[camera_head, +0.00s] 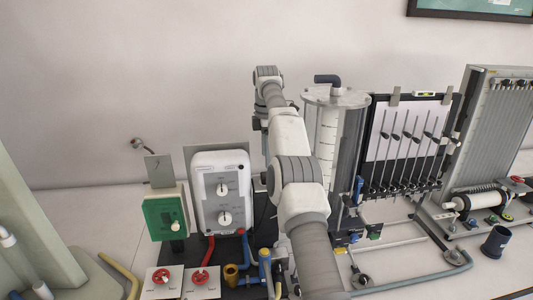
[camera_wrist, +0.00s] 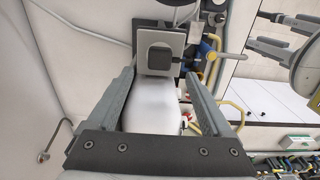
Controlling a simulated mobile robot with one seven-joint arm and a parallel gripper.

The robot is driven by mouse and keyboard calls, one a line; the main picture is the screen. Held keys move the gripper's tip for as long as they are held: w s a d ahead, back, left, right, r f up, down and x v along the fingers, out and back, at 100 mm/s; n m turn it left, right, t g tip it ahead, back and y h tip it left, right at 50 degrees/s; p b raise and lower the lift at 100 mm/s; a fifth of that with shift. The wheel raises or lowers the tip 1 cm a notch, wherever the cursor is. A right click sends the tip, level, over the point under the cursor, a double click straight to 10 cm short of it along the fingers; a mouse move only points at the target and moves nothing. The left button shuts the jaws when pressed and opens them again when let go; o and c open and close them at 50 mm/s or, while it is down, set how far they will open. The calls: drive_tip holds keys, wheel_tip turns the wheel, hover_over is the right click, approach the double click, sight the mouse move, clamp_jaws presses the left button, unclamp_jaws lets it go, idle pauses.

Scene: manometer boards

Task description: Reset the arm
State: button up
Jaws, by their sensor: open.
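My arm rises from the bottom middle of the head view and bends at a grey joint, with its far end up near the wall. My gripper (camera_wrist: 159,77) is open in the wrist view, its two grey fingers spread apart with nothing held between them. Beyond the fingers is a white casing (camera_wrist: 152,108), apparently the white unit with two dials (camera_head: 208,188) that stands left of my arm in the head view. In the head view the fingers cannot be made out clearly.
A clear cylinder (camera_head: 318,135) stands close right of my arm, with a manometer board (camera_head: 405,145) beyond it. A green-fronted box (camera_head: 160,219), red valves (camera_head: 200,278) and a blue pipe (camera_head: 265,265) are at left. A dark cup (camera_head: 496,242) stands at right.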

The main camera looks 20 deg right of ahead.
drive_tip(key=shift+r, duration=0.1)
idle(0.5)
drive_tip(key=shift+a+r, duration=0.15)
drive_tip(key=shift+r, duration=0.05)
drive_tip(key=s+a+r+m+t+b, duration=0.2)
drive_tip(key=s+a+r+m, duration=0.3)
drive_tip(key=s, duration=0.3)
drive_tip(key=s+a+r+m+t+b, duration=0.1)
drive_tip(key=s+a+r+m+b, duration=0.1)
drive_tip(key=s+a+r, duration=0.5)
drive_tip(key=s+f+m+t+b, duration=0.1)
drive_tip(key=s+f+m, duration=0.2)
drive_tip(key=s, duration=0.6)
drive_tip(key=s+f+m+b, duration=0.1)
drive_tip(key=s+f+m, duration=0.2)
drive_tip(key=s+f, duration=0.4)
drive_tip(key=s+a+f+m+t+b, duration=0.1)
drive_tip(key=s+f, duration=0.4)
drive_tip(key=s, duration=0.6)
drive_tip(key=shift+f+m+t, duration=0.3)
drive_tip(key=shift+f+m, duration=0.05)
drive_tip(key=shift+m, duration=0.55)
drive_tip(key=shift+a, duration=0.1)
drive_tip(key=shift+c, duration=0.2)
